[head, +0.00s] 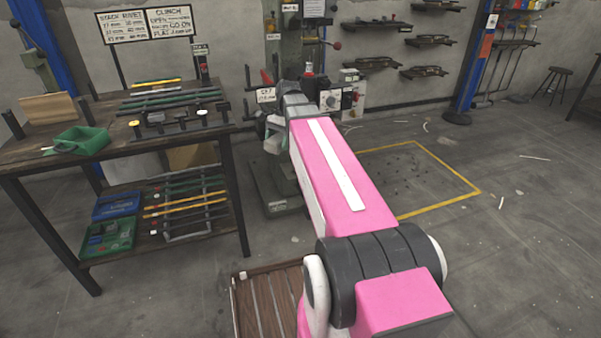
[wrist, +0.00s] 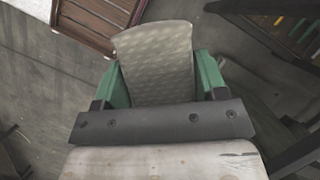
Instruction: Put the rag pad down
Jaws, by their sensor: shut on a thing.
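The rag pad (wrist: 155,62) is a pale beige, quilted piece in the wrist view. My gripper (wrist: 162,75) has green fingers, one on each side of the pad, and is shut on it. The pad stands out beyond the dark bar across my gripper. The pad cannot be made out clearly there.
A wooden workbench (head: 222,131) with rods, a green tray (head: 80,140) and a lower shelf stands at the left. A slatted wooden platform (head: 262,300) lies on the floor below; slats also show in the wrist view (wrist: 95,22). Yellow-marked floor (head: 410,180) lies to the right.

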